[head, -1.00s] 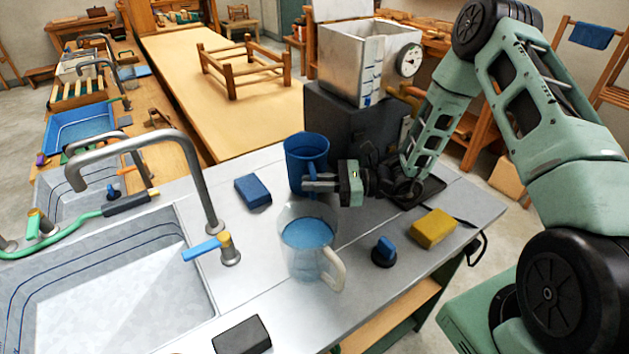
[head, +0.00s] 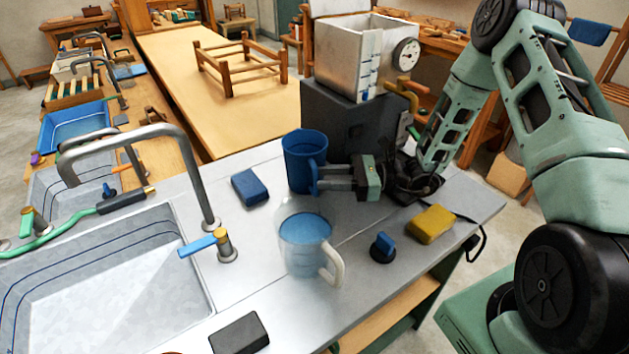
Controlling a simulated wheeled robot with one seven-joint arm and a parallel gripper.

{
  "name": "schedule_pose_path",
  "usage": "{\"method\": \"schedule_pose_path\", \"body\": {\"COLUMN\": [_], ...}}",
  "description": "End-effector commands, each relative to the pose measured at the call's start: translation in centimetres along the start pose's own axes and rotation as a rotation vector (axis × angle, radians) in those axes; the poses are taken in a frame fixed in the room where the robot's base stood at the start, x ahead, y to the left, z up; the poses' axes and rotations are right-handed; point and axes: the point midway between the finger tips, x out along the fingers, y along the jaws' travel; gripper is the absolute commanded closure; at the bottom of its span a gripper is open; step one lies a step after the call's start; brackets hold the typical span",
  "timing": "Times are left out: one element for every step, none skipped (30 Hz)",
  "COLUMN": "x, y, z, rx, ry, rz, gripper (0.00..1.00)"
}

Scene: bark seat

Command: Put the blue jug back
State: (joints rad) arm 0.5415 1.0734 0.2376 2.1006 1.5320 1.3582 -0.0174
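The blue jug (head: 300,152) stands upright on the metal counter, in front of the dark block. Its handle is on the right side, towards my gripper (head: 322,178). My gripper points left from the right of the jug. Its two fingers are apart, with a gap between them, and the tips are at or just beside the handle. I cannot tell whether they touch it. The jug stands without visible tilt.
A clear jug (head: 305,258) with blue liquid stands in front. A blue block (head: 250,187), yellow sponge (head: 431,224), blue-knobbed black piece (head: 383,248) and dark block (head: 240,335) lie around it. The sink (head: 110,285) and tap (head: 205,190) are left. A metal tank (head: 345,62) stands behind.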

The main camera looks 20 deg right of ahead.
Motion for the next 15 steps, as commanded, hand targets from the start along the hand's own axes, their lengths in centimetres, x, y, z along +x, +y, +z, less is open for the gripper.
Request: {"method": "schedule_pose_path", "body": {"x": [-1.3,-2.0,-2.8,-3.4,-4.0,-4.7,-5.2,-5.7,-6.3,-6.6,-6.9,-7.3,-7.5,-7.7,-7.8], "y": [-0.1,-0.1,-0.1,-0.1,-0.1,-0.1,-0.1,0.0,-0.1,0.0,0.0,0.0,0.0,0.0,0.0], "z": [-0.4,-0.3,-0.3,-0.3,-0.3,-0.3,-0.3,-0.2,-0.2,-0.2,-0.2,-0.2,-0.1,-0.1,-0.1], "rx": [-0.001,-0.002,-0.002,-0.001,-0.001,-0.001,-0.001,-0.001,-0.001,-0.001,-0.001,0.0,0.0,0.0,0.0], "ry": [0.001,0.001,0.002,0.002,0.002,0.001,0.001,0.001,0.001,0.001,0.001,0.001,0.002,0.002,0.002], "rz": [-0.006,-0.006,-0.005,-0.006,-0.005,-0.005,-0.004,-0.003,-0.004,-0.002,-0.002,-0.003,-0.002,-0.001,0.0], "gripper": [0.65,0.65,0.65,0.65,0.65,0.65,0.65,0.65,0.65,0.65,0.65,0.65,0.65,0.65,0.65]}}
